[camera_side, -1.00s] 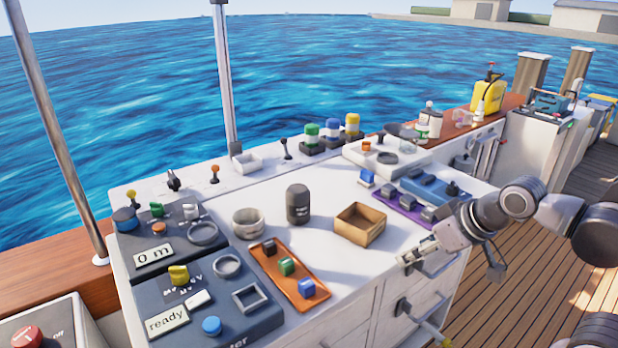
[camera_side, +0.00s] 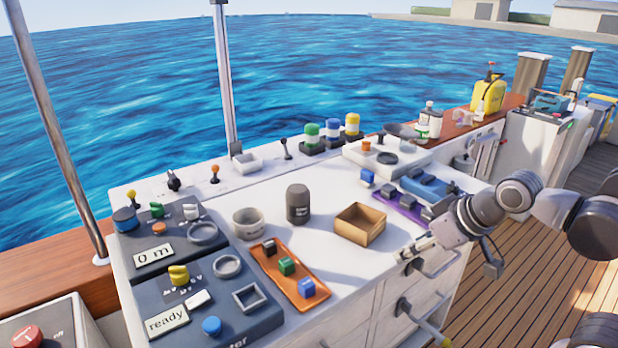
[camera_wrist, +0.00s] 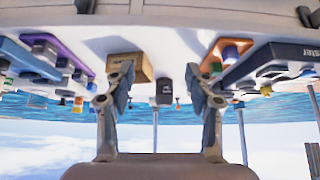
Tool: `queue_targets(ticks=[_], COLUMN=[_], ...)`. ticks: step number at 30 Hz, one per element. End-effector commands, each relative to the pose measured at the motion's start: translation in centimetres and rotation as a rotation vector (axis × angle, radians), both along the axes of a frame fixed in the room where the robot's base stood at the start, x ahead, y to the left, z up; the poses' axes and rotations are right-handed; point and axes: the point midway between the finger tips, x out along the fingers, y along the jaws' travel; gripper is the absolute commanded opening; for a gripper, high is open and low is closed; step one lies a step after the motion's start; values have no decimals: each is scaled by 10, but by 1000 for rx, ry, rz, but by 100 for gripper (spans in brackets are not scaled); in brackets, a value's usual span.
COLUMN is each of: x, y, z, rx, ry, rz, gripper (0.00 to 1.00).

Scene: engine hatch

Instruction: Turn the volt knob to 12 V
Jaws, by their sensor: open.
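In the side view no knob carries a readable volt or 12 V mark, so I cannot tell its setting. A yellow knob (camera_side: 178,275) with small letters below it sits on the dark lower-left panel (camera_side: 225,325), above a "ready" display (camera_side: 167,322). A small orange knob (camera_side: 160,229) is on the panel behind it. My gripper (camera_side: 402,254) is at the counter's front right edge, far right of these panels. In the wrist view, which is upside down, my gripper (camera_wrist: 160,78) is open, with nothing between its fingers.
An orange tray with coloured blocks (camera_side: 290,270), a wooden box (camera_side: 360,223), a dark canister (camera_side: 298,204) and a round bowl (camera_side: 248,222) stand between my gripper and the panels. A purple tray (camera_side: 400,206) lies behind my gripper. Drawer handles (camera_side: 404,308) project below it.

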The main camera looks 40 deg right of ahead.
Motion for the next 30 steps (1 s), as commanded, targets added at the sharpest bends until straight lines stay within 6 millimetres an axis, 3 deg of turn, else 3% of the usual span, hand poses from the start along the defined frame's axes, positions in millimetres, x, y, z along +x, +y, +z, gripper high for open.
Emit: queue_targets(ticks=[8,15,23,30], x=[60,120,179,218], y=[43,101,178,260], z=[48,77,85,73], rx=[-12,-27,-48,-68], ry=[44,89,135,176], rz=[149,303,470,625], gripper=[55,55,55,55])
